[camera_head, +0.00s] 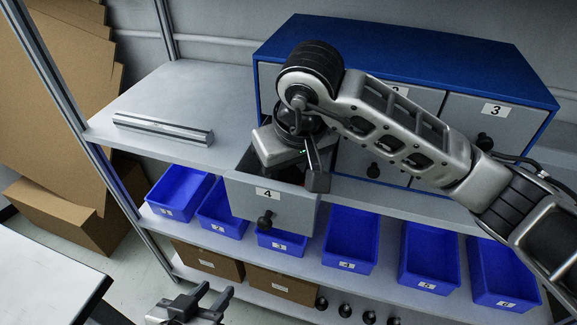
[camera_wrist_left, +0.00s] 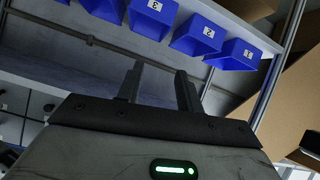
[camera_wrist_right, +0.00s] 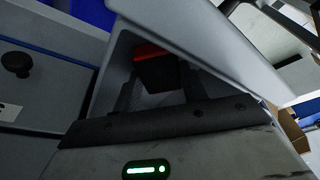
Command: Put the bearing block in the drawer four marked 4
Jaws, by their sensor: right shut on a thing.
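Drawer four, a grey drawer (camera_head: 258,208) marked 4, is pulled open at the lower left of the blue cabinet. In the right wrist view my right gripper (camera_wrist_right: 158,88) is shut on a dark block with a red top, the bearing block (camera_wrist_right: 155,72), inside the drawer walls. I cannot tell whether the block touches the drawer floor. My left gripper (camera_head: 200,300) is open and empty, low in front of the shelf; it also shows in the left wrist view (camera_wrist_left: 158,85).
The blue cabinet (camera_head: 400,50) has other drawers, shut, including one marked 3 (camera_head: 490,115). A metal profile (camera_head: 163,128) lies on the shelf to the left. Several blue bins (camera_head: 350,240) stand on the shelf below. Cardboard boxes (camera_head: 60,100) stand at the left.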

